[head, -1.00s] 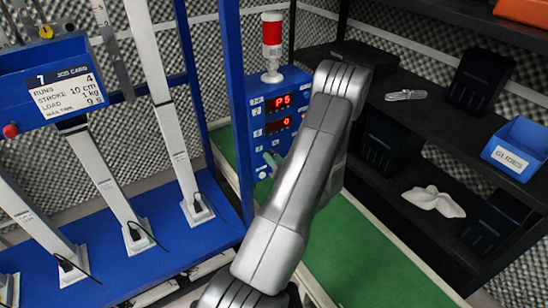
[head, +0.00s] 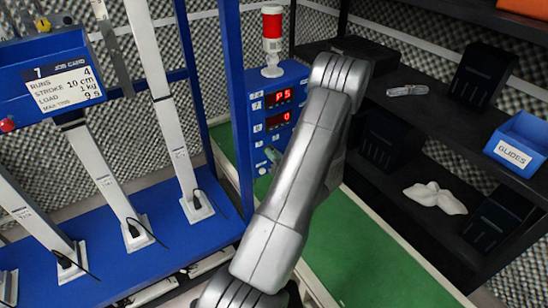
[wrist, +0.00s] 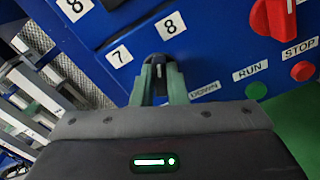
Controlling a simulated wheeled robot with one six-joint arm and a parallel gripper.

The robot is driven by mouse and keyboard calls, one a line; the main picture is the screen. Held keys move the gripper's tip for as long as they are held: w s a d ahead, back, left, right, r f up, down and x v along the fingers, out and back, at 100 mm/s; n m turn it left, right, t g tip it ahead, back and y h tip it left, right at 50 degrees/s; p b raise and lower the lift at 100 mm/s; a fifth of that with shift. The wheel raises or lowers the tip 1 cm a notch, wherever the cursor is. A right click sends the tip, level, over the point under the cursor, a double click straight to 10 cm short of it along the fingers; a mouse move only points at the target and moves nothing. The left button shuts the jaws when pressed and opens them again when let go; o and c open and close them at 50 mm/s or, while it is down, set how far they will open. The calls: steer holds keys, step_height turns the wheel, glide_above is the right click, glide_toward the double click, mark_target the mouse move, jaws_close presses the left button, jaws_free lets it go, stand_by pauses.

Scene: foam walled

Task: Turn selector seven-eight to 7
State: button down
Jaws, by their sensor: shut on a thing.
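The seven-eight selector (wrist: 159,66) is a dark knob on the blue panel in the wrist view. The label 7 (wrist: 120,55) is left of it and the label 8 (wrist: 170,25) is above it. My gripper (wrist: 161,82) has its green fingers on both sides of the knob, shut on it. The fingers hide part of the knob, and I cannot tell exactly where it points. In the head view my arm covers most of the gripper; a small part of it shows at the panel's lower edge.
The blue panel (head: 247,98) has red displays reading P5 and 0, with a beacon (head: 272,45) on top. A red knob (wrist: 272,17) and the RUN (wrist: 256,91) and STOP (wrist: 303,71) buttons are to the right of the selector. Dark shelves (head: 440,110) stand right of my arm.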

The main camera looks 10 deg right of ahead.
steer(key=n+b, duration=0.5)
steer(key=b, duration=0.3)
steer(key=n+b, duration=0.5)
steer(key=b, duration=0.4)
steer(key=shift+s+a+f+n, duration=0.1)
steer(key=shift+a+f+n, duration=0.1)
steer(key=shift+n, duration=0.2)
steer(key=shift+r+b, duration=0.2)
steer(key=shift+b, duration=0.2)
steer(key=c, duration=1.4)
jaws_free()
steer(key=shift+c, duration=0.2)
steer(key=v, duration=1.4)
